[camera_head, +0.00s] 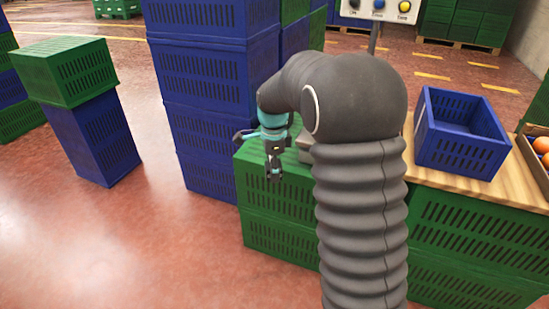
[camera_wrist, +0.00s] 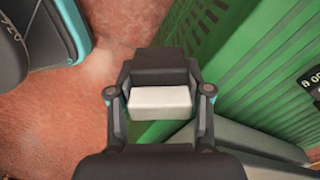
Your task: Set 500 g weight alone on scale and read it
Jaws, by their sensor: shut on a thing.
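My gripper (camera_head: 274,174) points down near the left end of the green crates, in front of the scale. In the wrist view my gripper (camera_wrist: 160,122) is shut on a pale, smooth block, seemingly the 500 g weight (camera_wrist: 160,101); no marking on it is readable. The scale (camera_head: 305,141) is a grey body on the counter, mostly hidden behind my arm. A grey edge, likely the scale (camera_wrist: 255,168), shows at lower right in the wrist view. A panel with several knobs (camera_head: 380,9) stands on a post above; no reading is visible.
Stacked blue crates (camera_head: 205,120) stand close left of my gripper. Green crates (camera_head: 275,230) carry the wooden counter (camera_head: 455,185). An empty blue crate (camera_head: 460,140) sits on the counter, with a box of oranges (camera_head: 541,146) at far right. Open floor lies at left.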

